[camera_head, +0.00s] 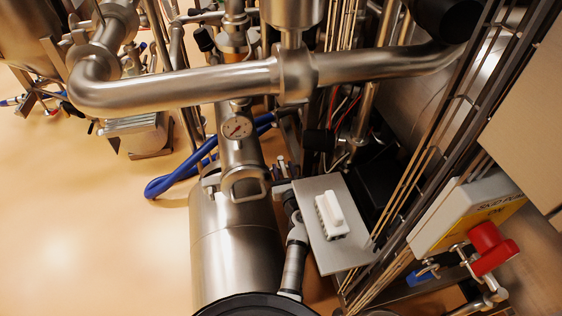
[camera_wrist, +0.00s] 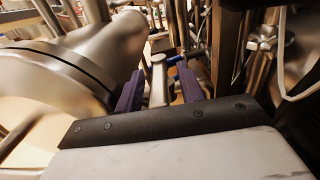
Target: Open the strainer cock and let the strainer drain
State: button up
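My gripper (camera_wrist: 160,69) shows in the wrist view as two purple fingers set apart, with a gap on each side of a slim upright metal bar (camera_wrist: 158,88) seen between them. I cannot tell how far beyond the fingertips the bar is. A small blue handle (camera_wrist: 176,60) sits beside the bar's top, near the right fingertip; whether it is the strainer cock is unclear. A large steel cylinder (camera_wrist: 60,68) lies left of the fingers. In the head view my gripper cannot be made out. A red-handled valve (camera_head: 490,248) and a small blue handle (camera_head: 422,277) are at the lower right.
A thick pipe (camera_head: 190,88) crosses above. A plate with a white fitting (camera_head: 331,215), a wire tray (camera_head: 440,135) and a yellow-white box (camera_head: 470,212) crowd the right. The left floor (camera_head: 80,220) is clear.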

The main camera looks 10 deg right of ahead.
jog(key=shift+w, duration=0.2)
jog(key=shift+r, duration=0.1)
jog(key=shift+s, duration=0.1)
grip_shut()
